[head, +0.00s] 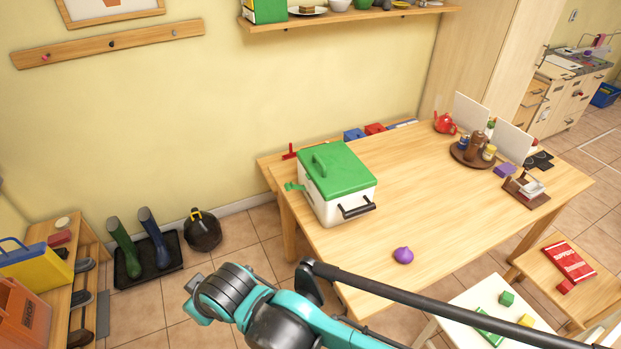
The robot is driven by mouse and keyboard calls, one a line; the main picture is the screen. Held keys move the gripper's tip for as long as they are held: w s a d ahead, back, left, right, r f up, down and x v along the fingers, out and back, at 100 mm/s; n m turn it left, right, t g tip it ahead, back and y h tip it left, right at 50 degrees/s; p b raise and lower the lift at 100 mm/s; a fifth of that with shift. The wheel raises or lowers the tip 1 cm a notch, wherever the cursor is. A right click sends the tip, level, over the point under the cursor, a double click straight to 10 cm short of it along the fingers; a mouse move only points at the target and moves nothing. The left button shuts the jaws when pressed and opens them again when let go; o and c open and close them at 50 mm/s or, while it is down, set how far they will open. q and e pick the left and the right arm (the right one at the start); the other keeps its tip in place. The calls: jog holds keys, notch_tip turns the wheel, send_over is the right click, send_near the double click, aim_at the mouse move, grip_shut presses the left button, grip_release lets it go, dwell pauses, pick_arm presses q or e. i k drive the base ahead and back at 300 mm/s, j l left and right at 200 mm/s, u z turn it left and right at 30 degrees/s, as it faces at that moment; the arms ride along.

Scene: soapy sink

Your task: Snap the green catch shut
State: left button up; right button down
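A white cool box (335,205) with a green lid (336,168) stands near the left end of the wooden table. The lid lies down on the box, with a green handle on top and a dark carrying handle (357,208) on the front side. The green catch (294,186) sticks out from the left side of the box near the lid's edge, and looks swung outward. Its fine detail is too small to tell. Teal and dark links of my arm cross the bottom of the head view, well in front of the box. Neither gripper shows.
The table (440,205) is clear around the box's front, except for a purple onion-shaped thing (403,255). A red teapot (444,122) and a brown tray with jars (473,155) stand at the right. Blue and red items (375,129) lie behind the box. A chair seat is at bottom right.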

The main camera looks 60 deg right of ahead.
aim_at(289, 186)
jog(key=i+z, duration=0.45)
jog(key=i+j+z, duration=0.25)
jog(key=i+z, duration=0.45)
jog(key=z, duration=0.3)
jog(key=i+j+z, duration=0.15)
jog(key=z, duration=0.3)
jog(key=i+j+z, duration=0.2)
jog(key=z, duration=0.3)
jog(key=i+j+z, duration=0.15)
jog(key=j+z, duration=0.15)
jog(key=z, duration=0.2)
jog(key=i+j+z, duration=0.1)
jog(key=j+z, duration=0.15)
jog(key=z, duration=0.2)
